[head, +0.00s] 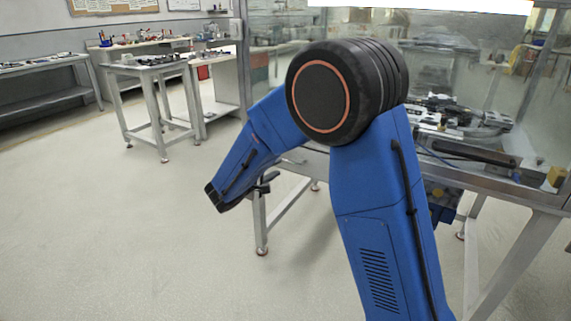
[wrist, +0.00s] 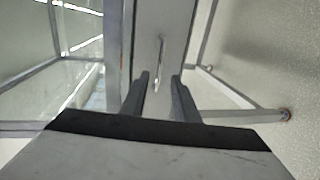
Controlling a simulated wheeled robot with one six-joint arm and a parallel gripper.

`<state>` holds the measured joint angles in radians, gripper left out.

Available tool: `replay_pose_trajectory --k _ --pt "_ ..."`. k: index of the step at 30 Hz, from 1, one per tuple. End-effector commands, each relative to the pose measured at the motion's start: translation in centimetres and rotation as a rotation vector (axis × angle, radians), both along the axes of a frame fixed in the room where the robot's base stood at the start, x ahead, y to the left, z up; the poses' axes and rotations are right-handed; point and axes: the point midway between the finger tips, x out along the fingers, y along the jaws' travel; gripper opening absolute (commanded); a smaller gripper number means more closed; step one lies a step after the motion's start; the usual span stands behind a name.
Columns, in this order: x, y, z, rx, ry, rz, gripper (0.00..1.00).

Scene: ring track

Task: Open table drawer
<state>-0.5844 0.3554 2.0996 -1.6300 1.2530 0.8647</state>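In the wrist view, a slim, pale handle (wrist: 161,50) stands out on the grey drawer front (wrist: 175,22) of the table. My gripper (wrist: 160,78) is open, its two dark fingers apart. The handle's lower part appears in the gap between the fingertips; I cannot tell whether it is between them or just beyond. Neither finger visibly touches it. In the head view my gripper (head: 268,182) is small and dark beside the table (head: 520,192). My blue arm hides the drawer there.
A glass enclosure (head: 470,45) rises behind the table, with dark equipment (head: 460,115) on its top. Table legs (head: 261,225) stand below. A small workbench (head: 150,68) stands at the back left. The floor at left and front is clear.

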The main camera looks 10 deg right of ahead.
Motion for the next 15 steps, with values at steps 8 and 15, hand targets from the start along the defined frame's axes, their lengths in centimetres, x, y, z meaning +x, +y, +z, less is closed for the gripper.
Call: replay_pose_trajectory --k 8,15 --pt "3.5 -3.3 -1.0 0.0 0.0 -0.002 0.28" --pt "5.4 -4.9 -1.6 0.0 0.0 -0.001 0.28"
